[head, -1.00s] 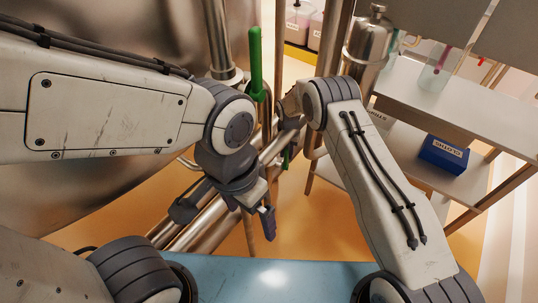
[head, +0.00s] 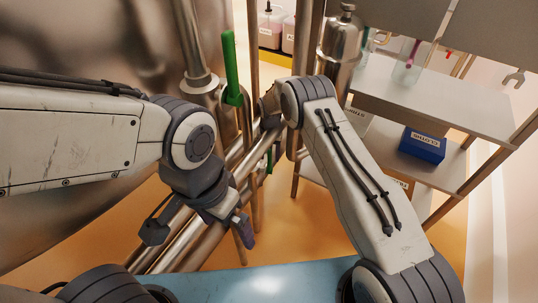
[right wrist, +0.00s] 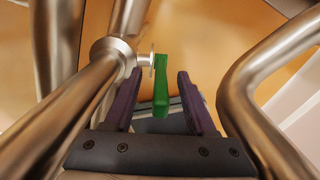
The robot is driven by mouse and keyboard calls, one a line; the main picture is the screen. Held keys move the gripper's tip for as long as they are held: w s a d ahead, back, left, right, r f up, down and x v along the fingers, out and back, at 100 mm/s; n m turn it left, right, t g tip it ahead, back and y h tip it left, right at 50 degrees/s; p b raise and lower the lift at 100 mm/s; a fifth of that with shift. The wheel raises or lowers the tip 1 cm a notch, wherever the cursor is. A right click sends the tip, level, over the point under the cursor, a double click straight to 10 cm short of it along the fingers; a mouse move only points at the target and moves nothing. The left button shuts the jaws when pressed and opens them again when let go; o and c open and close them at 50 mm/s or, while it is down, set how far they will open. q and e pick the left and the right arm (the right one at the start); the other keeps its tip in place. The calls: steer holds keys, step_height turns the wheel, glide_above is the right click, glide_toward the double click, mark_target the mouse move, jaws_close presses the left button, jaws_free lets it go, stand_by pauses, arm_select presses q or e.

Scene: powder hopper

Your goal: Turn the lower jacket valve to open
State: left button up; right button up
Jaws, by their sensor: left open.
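The lower valve's green handle (right wrist: 161,88) hangs from a metal pipe fitting in the right wrist view. My right gripper (right wrist: 162,103) is open around it, with dark purple fingers on both sides and a visible gap to each. In the head view a small part of a lower green handle (head: 270,159) shows below my right wrist, whose fingers are mostly hidden there. A larger green handle (head: 231,68) stands upright on the pipework higher up. My left gripper (head: 200,234) is open and empty in front of the slanting pipes.
Metal pipes (right wrist: 62,120) run close on the left of my right gripper, and a bent pipe (right wrist: 240,88) passes on its right. A large metal vessel (head: 90,40) fills the upper left. A shelf unit (head: 450,105) with a blue box (head: 422,146) stands at right.

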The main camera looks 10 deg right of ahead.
steer(key=shift+r, duration=0.1)
arm_select(q)
steer(key=shift+f+b, duration=0.55)
arm_select(e)
step_height(320, 180, up, 10)
steer(key=shift+r, duration=0.15)
steer(key=shift+s, duration=0.1)
